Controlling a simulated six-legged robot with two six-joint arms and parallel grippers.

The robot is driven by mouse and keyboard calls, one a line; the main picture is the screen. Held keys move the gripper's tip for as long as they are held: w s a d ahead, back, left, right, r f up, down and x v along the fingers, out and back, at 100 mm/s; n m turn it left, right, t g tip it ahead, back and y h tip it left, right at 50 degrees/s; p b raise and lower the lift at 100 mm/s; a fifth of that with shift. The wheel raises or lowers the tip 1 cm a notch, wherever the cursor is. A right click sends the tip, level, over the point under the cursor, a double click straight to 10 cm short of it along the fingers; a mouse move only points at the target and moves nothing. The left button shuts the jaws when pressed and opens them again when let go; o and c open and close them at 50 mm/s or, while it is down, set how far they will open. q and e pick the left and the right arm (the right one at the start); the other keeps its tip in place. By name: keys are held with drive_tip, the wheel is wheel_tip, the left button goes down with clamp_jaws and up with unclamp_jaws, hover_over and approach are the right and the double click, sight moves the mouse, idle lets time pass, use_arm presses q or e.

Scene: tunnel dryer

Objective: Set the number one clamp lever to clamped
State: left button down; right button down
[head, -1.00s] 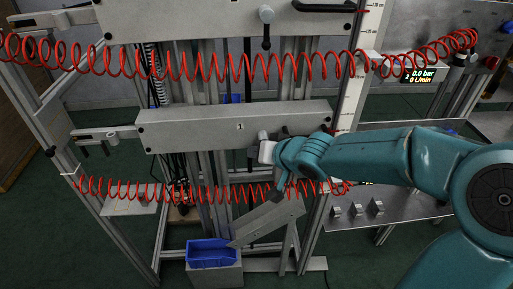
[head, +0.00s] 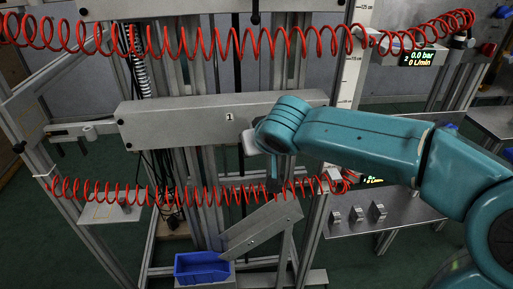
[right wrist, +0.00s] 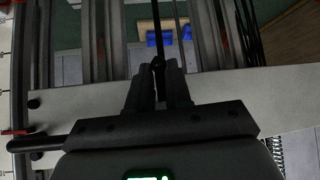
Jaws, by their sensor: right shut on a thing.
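The number one beam (head: 205,122) is a long grey bar marked "1" in the middle of the head view; it also crosses the right wrist view (right wrist: 80,108). My right arm reaches to the beam's right end and covers the lever's mount there. My right gripper (right wrist: 158,70) has its dark fingers nearly together, shut on a small dark piece, the number one clamp lever (right wrist: 158,63). Most of the lever is hidden, so I cannot tell its angle. My left gripper is out of view.
Red coiled hoses (head: 190,40) hang across above and below the beam. A blue bin (head: 203,268) stands below, beside a slanted metal chute (head: 262,230). A grey shelf (head: 385,213) with small metal blocks lies at right.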

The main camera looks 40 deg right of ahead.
drive_tip(key=c, duration=1.1)
unclamp_jaws()
drive_tip(key=shift+d, duration=0.1)
drive_tip(key=shift+c, duration=0.2)
drive_tip(key=p+v, duration=0.2)
drive_tip(key=v, duration=1.4)
drive_tip(key=shift+s+r, duration=0.1)
